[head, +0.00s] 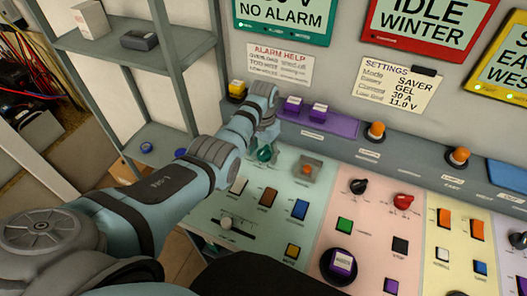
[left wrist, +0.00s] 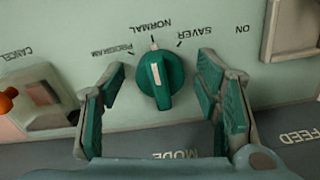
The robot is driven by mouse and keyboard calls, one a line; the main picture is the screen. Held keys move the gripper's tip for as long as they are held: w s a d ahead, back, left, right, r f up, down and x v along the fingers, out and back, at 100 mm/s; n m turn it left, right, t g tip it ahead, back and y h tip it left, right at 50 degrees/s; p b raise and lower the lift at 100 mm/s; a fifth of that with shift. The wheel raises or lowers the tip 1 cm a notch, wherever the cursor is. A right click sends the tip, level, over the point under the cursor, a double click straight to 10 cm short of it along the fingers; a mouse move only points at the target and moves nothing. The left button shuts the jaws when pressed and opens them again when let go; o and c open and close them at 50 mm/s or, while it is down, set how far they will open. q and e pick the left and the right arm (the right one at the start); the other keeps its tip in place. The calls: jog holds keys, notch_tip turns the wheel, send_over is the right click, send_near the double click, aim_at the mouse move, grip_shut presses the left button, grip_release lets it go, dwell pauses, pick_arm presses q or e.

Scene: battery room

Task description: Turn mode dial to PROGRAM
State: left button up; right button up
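The mode dial (left wrist: 160,78) is a round green knob with a white pointer mark, on the pale green panel. It also shows as a small teal knob in the head view (head: 264,154). In the left wrist view its labels appear upside down, and the pointer is toward NORMAL; the PROGRAM label (left wrist: 116,51) is to the left of it. My left gripper (left wrist: 158,76) is open, with one green-padded finger on each side of the dial and a visible gap to both. In the head view the arm partly hides this gripper. My right gripper is not in view.
A guarded orange CANCEL button (head: 307,170) is close beside the dial. A purple block (head: 320,124) with switches is on the ledge behind. A grey shelf (head: 140,45) stands at left.

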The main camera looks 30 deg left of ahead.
pick_arm(q)
jog(key=c, duration=1.1)
jog(key=shift+r+n, duration=0.1)
jog(key=shift+n, duration=0.2)
jog(key=shift+n+p, duration=0.5)
jog(key=shift+d+n+p, duration=0.1)
jog(key=shift+n+p, duration=0.4)
jog(key=shift+n, duration=0.7)
jog(key=n+p, duration=0.1)
jog(key=n, duration=0.3)
jog(key=shift+n, duration=0.4)
jog(key=o, duration=1.2)
jog(key=shift+w, duration=0.1)
jog(key=shift+c, duration=0.2)
